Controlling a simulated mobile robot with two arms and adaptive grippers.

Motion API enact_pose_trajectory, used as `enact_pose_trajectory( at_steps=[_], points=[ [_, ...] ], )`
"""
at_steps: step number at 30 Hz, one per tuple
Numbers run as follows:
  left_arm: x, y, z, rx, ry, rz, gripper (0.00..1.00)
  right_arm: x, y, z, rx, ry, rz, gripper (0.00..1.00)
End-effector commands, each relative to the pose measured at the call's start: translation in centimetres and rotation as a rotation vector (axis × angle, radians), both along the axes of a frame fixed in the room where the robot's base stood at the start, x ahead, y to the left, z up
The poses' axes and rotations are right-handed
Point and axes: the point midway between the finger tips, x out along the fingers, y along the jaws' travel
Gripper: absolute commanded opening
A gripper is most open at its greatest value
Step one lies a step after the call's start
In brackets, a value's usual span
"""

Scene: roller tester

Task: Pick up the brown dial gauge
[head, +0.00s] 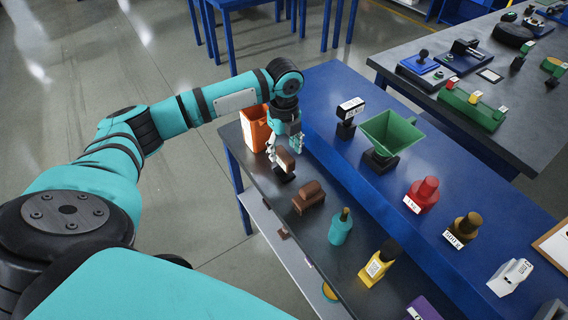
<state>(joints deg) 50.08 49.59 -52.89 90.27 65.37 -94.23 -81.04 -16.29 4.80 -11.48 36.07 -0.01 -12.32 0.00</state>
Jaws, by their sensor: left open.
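My left gripper (285,146) is open and points down over the far left end of the dark grey bench top (262,178). A small brown object with a pale face (286,162) stands directly below and partly behind its fingers; contact cannot be told. A second brown object with a rounded top (309,197) sits nearer to me, apart from the gripper. I cannot tell for sure which of them is the brown dial gauge. My right gripper is not in view.
An orange bin (255,128) stands close to the left gripper. A teal bottle (341,226) and a yellow labelled item (377,265) stand along the bench. A green funnel (389,132), a red weight (423,193) and a brown weight (464,228) stand on the raised blue shelf.

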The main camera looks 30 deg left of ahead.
Motion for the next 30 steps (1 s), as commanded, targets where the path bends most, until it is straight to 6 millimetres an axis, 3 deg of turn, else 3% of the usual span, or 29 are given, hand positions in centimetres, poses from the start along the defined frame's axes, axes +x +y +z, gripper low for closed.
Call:
enact_pose_trajectory(
  at_steps=[7, 16, 28, 30],
  points=[
    [0.2, 0.2, -3.4, 0.001, 0.003, 0.0, 0.56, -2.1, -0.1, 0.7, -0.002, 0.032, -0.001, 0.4],
    [0.2, 0.2, -3.8, 0.001, 0.001, -0.001, 0.54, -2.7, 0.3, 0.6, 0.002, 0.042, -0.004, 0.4],
    [0.2, 0.2, -3.8, 0.001, 0.001, 0.0, 0.02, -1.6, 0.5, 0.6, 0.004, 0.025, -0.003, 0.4],
    [0.2, 0.2, -3.8, 0.001, 0.001, 0.0, 0.0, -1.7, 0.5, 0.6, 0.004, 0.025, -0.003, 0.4]
  ],
)
